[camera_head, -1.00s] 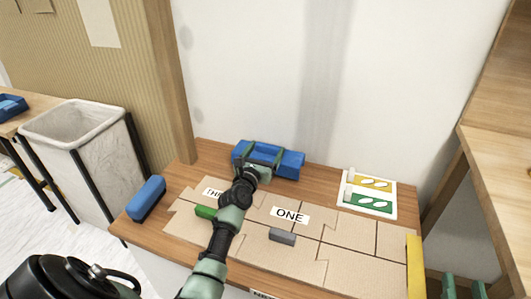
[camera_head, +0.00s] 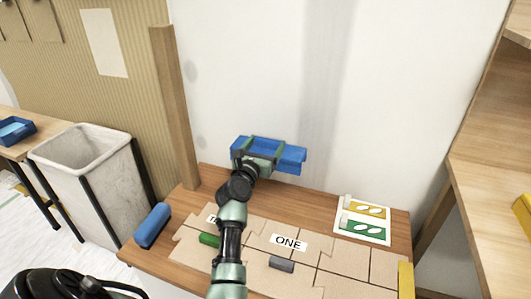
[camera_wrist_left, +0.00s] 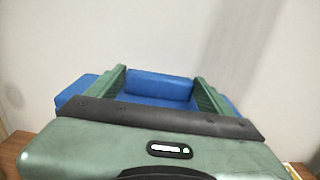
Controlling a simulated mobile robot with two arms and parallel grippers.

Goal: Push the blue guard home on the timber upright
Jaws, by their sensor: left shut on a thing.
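The blue guard (camera_head: 293,157) is a long blue piece held level in front of the white wall, seemingly above the back of the table. My left gripper (camera_head: 263,147) is shut on its middle, with a green finger on each side. In the left wrist view the guard (camera_wrist_left: 160,86) shows between the fingers, and its ends stick out past them. The timber upright (camera_head: 176,110) is a bare wooden post to the left, at the table's back left corner. The guard is apart from it. My right gripper is not in view.
A second blue block (camera_head: 152,226) lies at the table's left end. Cardboard-coloured panels (camera_head: 335,258) cover the front, with a green block (camera_head: 209,239) and a grey block (camera_head: 281,264). A card (camera_head: 362,219) lies at the right. A bin (camera_head: 88,185) stands left of the table.

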